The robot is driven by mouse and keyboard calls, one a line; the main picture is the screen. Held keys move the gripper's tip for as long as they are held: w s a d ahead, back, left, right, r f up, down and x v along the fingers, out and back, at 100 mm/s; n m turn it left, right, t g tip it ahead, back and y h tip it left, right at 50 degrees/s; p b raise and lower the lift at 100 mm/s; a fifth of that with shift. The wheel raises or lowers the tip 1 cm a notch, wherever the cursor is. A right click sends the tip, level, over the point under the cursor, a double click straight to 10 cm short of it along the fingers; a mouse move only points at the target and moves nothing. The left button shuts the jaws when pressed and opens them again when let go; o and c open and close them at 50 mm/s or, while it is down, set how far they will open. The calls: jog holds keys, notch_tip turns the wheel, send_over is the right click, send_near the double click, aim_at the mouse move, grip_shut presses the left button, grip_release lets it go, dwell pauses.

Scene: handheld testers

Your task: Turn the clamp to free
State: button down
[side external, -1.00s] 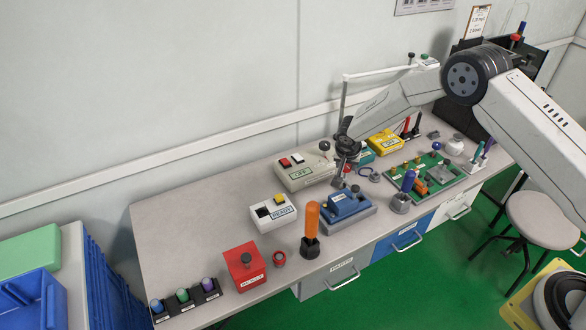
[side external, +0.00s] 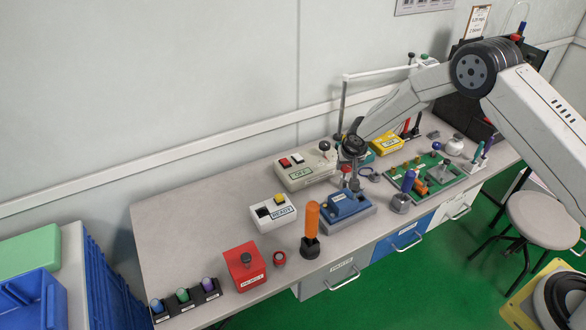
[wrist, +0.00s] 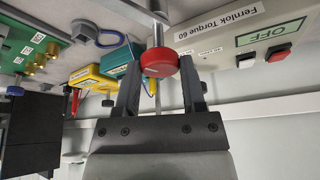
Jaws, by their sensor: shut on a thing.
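A red knob (wrist: 160,63) on a metal rod (wrist: 157,33) sits between my gripper's fingertips (wrist: 160,72) in the wrist view. My gripper is shut on it. In the side view my gripper (side external: 350,168) is above the back of a blue device (side external: 349,205) on a grey base, and a bit of red (side external: 346,171) shows at the fingers. I take this knob and rod as the clamp's handle. The gripper hides much of the join between rod and device, so I cannot tell the clamp's exact position.
A white box marked OFF (side external: 305,172) stands close behind to the left. A white READY box (side external: 273,212) is left of the blue device, and an orange handle (side external: 312,222) stands upright in front. A green board (side external: 428,177) with brass parts lies to the right.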

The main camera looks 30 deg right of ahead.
jog(key=shift+d+n+y, duration=0.1)
jog(key=shift+n+y, duration=0.2)
jog(key=shift+n, duration=0.7)
jog(key=shift+d+n+y, duration=0.1)
jog(key=shift+n+y, duration=0.45)
jog(key=shift+n, duration=0.75)
jog(key=shift+d+n+y, duration=0.1)
jog(key=shift+n+y, duration=0.45)
jog(key=shift+n, duration=1.25)
jog(key=shift+w+d+n+g+y, duration=0.15)
jog(key=shift+n+y, duration=0.4)
jog(key=shift+n, duration=0.8)
jog(key=shift+s+a+n+g+y, duration=0.15)
jog(key=shift+n+y, duration=0.4)
jog(key=shift+n, duration=0.8)
jog(key=shift+w+d, duration=0.1)
jog(key=shift+c, duration=0.9)
grip_release()
jog(key=shift+r, duration=0.15)
jog(key=v, duration=0.7)
jog(key=shift+r, duration=0.25)
